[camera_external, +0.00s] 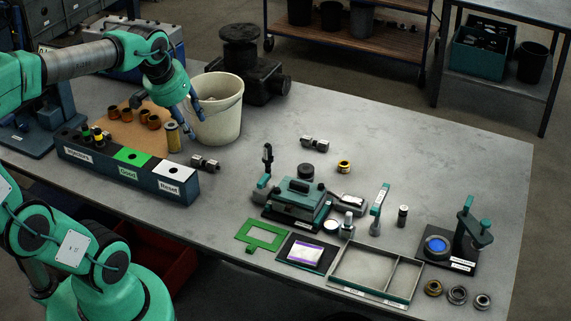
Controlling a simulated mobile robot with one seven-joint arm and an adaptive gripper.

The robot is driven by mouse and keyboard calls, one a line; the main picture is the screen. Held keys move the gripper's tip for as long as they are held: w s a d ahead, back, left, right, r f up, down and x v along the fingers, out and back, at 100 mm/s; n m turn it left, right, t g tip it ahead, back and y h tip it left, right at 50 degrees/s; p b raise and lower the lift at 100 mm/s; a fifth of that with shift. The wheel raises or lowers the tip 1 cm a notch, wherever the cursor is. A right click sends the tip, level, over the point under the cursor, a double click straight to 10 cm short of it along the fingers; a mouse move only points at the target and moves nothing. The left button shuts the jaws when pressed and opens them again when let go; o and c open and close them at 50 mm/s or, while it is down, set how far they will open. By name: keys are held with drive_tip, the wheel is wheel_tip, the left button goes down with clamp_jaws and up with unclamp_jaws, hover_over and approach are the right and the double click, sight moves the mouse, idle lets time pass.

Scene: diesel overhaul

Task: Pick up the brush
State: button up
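My gripper (190,110) is at the left of the table, low in front of the white bucket (216,112). Its fingers are small and partly overlap the bucket, so I cannot tell whether they are open or shut. A small yellowish cylinder (173,137) stands just below the gripper; I cannot tell whether they touch. I cannot make out a brush for certain. A tool with a teal handle (381,198) stands right of the middle of the table, but its kind is unclear.
A labelled block with green and white tops (131,158) lies along the front left edge. A black machine part (250,70) stands behind the bucket. A teal fixture (297,203), a divided tray (345,268) and a black stand (450,248) fill the right front. The back right is clear.

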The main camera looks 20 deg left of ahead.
drive_tip(key=w+d+f+g, duration=0.1)
drive_tip(key=w+d, duration=0.6)
drive_tip(key=w, duration=0.2)
drive_tip(key=g+p, duration=0.3)
drive_tip(key=g, duration=0.1)
hover_over(348, 213)
wheel_tip(348, 213, down, 22)
drive_tip(key=shift+f, duration=0.2)
drive_tip(key=shift+f+b, duration=0.5)
drive_tip(key=shift+f, duration=3.65)
drive_tip(key=shift+f, duration=0.1)
